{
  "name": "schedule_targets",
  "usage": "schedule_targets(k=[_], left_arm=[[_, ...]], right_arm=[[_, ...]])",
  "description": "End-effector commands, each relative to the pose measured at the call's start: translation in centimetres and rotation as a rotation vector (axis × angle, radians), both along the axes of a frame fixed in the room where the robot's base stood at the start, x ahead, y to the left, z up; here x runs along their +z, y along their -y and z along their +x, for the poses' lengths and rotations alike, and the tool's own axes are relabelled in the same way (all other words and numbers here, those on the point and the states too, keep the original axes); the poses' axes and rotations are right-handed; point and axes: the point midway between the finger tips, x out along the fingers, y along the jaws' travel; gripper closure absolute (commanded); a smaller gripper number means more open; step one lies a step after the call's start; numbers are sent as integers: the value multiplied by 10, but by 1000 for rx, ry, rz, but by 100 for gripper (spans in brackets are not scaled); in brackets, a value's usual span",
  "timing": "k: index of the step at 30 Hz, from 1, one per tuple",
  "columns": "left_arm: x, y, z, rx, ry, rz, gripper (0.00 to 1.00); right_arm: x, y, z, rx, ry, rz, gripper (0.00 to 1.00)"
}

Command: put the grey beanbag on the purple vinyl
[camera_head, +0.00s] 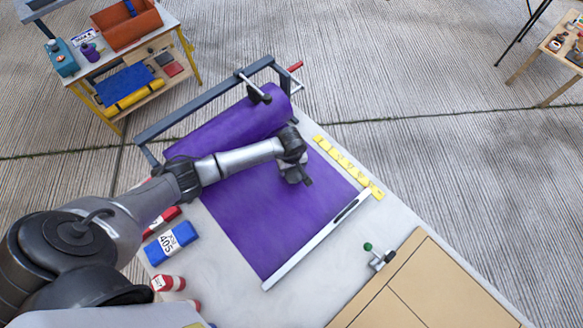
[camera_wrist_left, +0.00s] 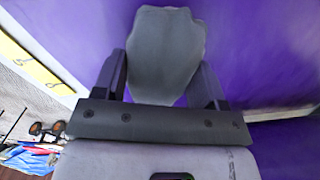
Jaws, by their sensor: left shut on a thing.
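The purple vinyl (camera_head: 262,225) lies flat on the pale table and runs up to a purple roll (camera_head: 228,128) at the far side. My left gripper (camera_head: 304,178) is over the right part of the vinyl. In the left wrist view it is shut on the grey beanbag (camera_wrist_left: 165,50), which sits between its two fingers with purple behind it. I cannot tell whether the beanbag touches the vinyl. In the head view the gripper and wrist mostly hide the beanbag. My right gripper is not in view.
A blue block marked 405 (camera_head: 172,243) and red-and-white items (camera_head: 168,283) lie at left. A green-knobbed tool (camera_head: 378,256) and a tan board (camera_head: 425,285) are at right.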

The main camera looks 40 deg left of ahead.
Motion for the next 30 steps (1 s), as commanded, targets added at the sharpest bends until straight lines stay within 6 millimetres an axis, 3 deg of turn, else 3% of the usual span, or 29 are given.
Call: schedule_targets(k=[4,20,21,28,30], left_arm=[[-9,0,1,0,1,0,80],[-17,0,1,-1,3,1,80],[-17,0,0,-1,1,0,33],[-16,0,0,-1,1,0,11],[-16,0,0,-1,1,0,10]], right_arm=[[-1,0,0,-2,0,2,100],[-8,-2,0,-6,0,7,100],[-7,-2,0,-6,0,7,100],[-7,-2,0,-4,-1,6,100],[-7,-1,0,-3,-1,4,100]])
